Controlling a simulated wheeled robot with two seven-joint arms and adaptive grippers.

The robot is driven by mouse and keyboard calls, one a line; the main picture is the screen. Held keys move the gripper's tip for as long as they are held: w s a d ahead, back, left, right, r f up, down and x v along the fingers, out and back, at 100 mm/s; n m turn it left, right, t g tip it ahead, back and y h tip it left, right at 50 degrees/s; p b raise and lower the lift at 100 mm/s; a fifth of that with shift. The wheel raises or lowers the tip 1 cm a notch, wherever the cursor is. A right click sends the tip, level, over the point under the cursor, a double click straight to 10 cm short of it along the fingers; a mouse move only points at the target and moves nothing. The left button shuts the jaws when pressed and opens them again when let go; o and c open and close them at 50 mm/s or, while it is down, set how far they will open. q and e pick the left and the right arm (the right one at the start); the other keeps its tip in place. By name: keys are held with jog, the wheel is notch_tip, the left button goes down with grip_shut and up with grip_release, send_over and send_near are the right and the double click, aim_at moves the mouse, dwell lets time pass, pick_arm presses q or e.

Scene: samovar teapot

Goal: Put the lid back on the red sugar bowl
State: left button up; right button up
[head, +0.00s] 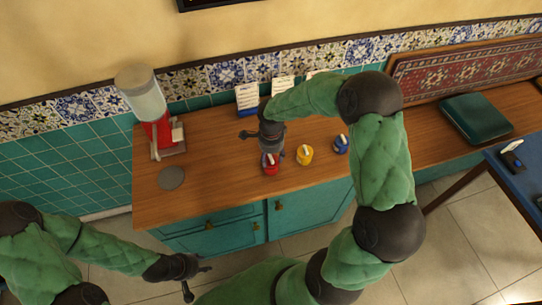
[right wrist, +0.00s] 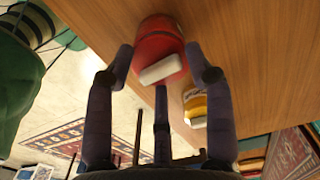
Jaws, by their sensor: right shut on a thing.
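The red sugar bowl (head: 271,169) stands near the counter's front edge in the head view, below my right gripper (head: 272,150). In the right wrist view the red bowl (right wrist: 156,28) fills the space between and beyond my fingers. A red lid with a white bar on top (right wrist: 160,68) is at its near end, between the fingers of my right gripper (right wrist: 165,66). The gripper is shut on the lid. Whether the lid sits fully on the bowl I cannot tell. My left gripper (head: 198,280) is low in front of the counter, away from the bowl; its fingers look spread and empty.
A yellow jar (head: 305,155) and a blue jar (head: 341,145) stand right of the red bowl, close by. A grey disc (head: 171,178) and a red-and-grey dispenser (head: 147,105) are at the left. Cards (head: 247,97) stand along the wall.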

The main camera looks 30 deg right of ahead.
jog(key=shift+f+b, duration=0.2)
jog(key=shift+b, duration=0.4)
jog(key=shift+c, duration=0.2)
dwell(0.5)
dwell(0.4)
jog(key=o, duration=1.2)
jog(key=o, duration=0.4)
jog(key=shift+c, duration=0.2)
jog(key=shift+r, duration=0.2)
jog(key=shift+r+p, duration=2)
jog(key=shift+r, duration=1.35)
